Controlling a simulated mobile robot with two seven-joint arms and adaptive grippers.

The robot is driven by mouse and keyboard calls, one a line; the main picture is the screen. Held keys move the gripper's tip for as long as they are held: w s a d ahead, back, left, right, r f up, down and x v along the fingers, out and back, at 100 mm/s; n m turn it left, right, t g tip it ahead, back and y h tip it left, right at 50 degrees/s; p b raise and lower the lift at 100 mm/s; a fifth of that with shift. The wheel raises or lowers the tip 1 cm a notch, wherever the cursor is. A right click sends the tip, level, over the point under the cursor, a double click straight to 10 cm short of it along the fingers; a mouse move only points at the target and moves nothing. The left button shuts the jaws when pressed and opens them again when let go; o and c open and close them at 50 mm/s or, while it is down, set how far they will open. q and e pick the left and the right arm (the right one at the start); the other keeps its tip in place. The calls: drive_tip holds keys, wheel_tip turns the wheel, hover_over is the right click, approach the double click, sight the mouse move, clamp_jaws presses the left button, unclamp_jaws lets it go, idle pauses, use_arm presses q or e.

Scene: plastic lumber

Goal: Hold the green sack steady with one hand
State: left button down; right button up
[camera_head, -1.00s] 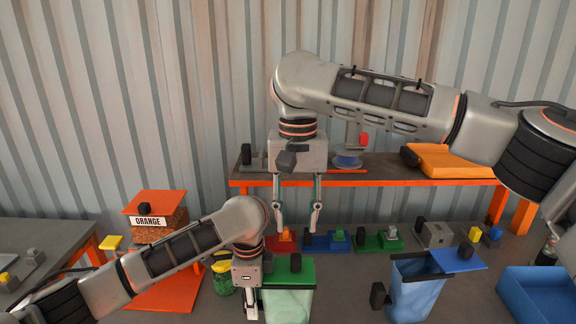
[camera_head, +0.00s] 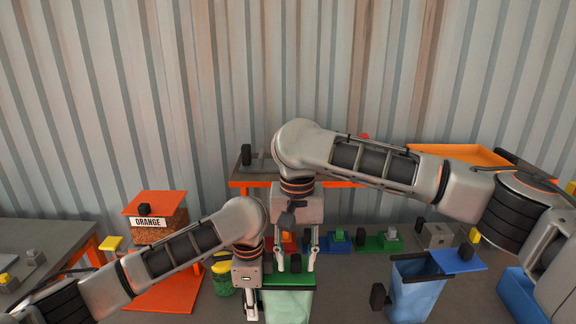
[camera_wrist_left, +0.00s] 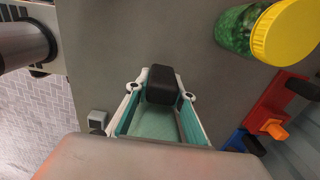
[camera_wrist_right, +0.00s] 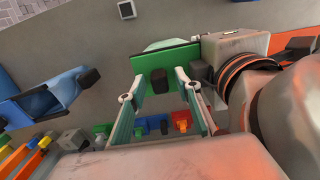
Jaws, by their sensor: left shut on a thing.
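The green sack (camera_head: 288,304) stands on the grey table at centre front, with a flat green lid (camera_head: 276,281) on top and a black knob (camera_head: 296,260) on the lid. My left gripper (camera_head: 251,312) points down at the sack's left side. In the left wrist view it is shut on the sack's black side handle (camera_wrist_left: 162,84). My right gripper (camera_head: 297,268) points down over the lid, open, with one finger on each side of the knob. In the right wrist view the knob (camera_wrist_right: 158,81) sits between the spread fingertips, with gaps visible.
A blue sack (camera_head: 415,296) with an open blue lid (camera_head: 457,260) stands to the right. A green jar with a yellow cap (camera_wrist_left: 285,32) is close by my left gripper. Coloured blocks line the back, before an orange-edged shelf (camera_head: 345,185). An orange box labelled ORANGE (camera_head: 150,222) stands left.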

clamp_jaws()
drive_tip(key=shift+a, duration=0.15)
use_arm(q)
drive_tip(key=shift+d, duration=0.1)
use_arm(e)
drive_tip(key=shift+a, duration=0.25)
drive_tip(key=shift+o, duration=0.2)
unclamp_jaws()
drive_tip(key=shift+r, duration=0.1)
